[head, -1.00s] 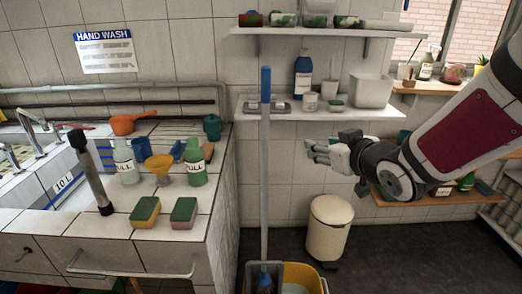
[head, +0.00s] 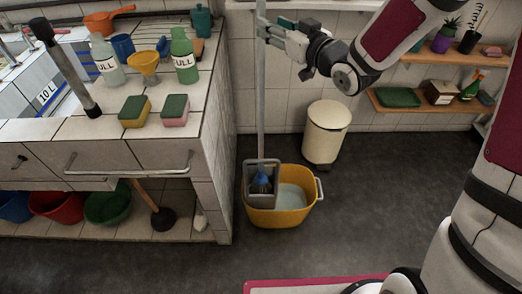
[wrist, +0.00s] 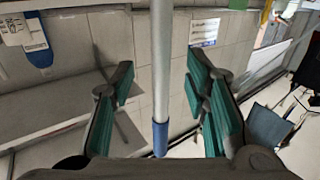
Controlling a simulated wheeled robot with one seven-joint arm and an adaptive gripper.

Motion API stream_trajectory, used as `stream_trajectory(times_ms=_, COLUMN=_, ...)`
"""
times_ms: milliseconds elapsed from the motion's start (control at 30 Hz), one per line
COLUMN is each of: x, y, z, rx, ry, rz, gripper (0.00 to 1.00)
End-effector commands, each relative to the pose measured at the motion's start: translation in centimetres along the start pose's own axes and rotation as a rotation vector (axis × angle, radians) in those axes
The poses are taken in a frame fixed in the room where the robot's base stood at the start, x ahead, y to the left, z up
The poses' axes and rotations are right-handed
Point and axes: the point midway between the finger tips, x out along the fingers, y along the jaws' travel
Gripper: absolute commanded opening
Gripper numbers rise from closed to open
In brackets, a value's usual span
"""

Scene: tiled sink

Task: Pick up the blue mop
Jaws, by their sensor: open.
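The blue mop stands upright, its grey pole (head: 260,95) rising from a blue mop head (head: 262,181) in a yellow bucket (head: 278,216). The top of the pole is out of the head view. My gripper (head: 268,32) is open at the upper pole in the head view. In the wrist view the pole (wrist: 161,65) runs between the green-padded fingers of my gripper (wrist: 164,100), with visible gaps on both sides. The pole's blue grip end (wrist: 160,138) shows low in that view.
The tiled sink counter (head: 184,132) with bottles and sponges stands close left of the bucket. A cream bin (head: 327,132) stands right of it. Wall shelves (head: 425,104) are at the right. The dark floor (head: 370,200) in front is clear.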

Motion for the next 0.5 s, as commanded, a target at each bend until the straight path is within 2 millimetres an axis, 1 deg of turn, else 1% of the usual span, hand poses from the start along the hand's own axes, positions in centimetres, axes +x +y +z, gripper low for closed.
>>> stream_trajectory(times_ms=167, x=1.1, y=0.0, z=0.0, rx=0.001, ry=0.001, rz=0.000, gripper=0.42)
stream_trajectory(times_ms=400, x=4.4, y=-0.2, z=0.1, rx=0.000, ry=0.001, rz=-0.002, gripper=0.42)
stream_trajectory(times_ms=500, x=5.4, y=-0.2, z=0.1, rx=0.000, ry=0.001, rz=-0.001, gripper=0.42)
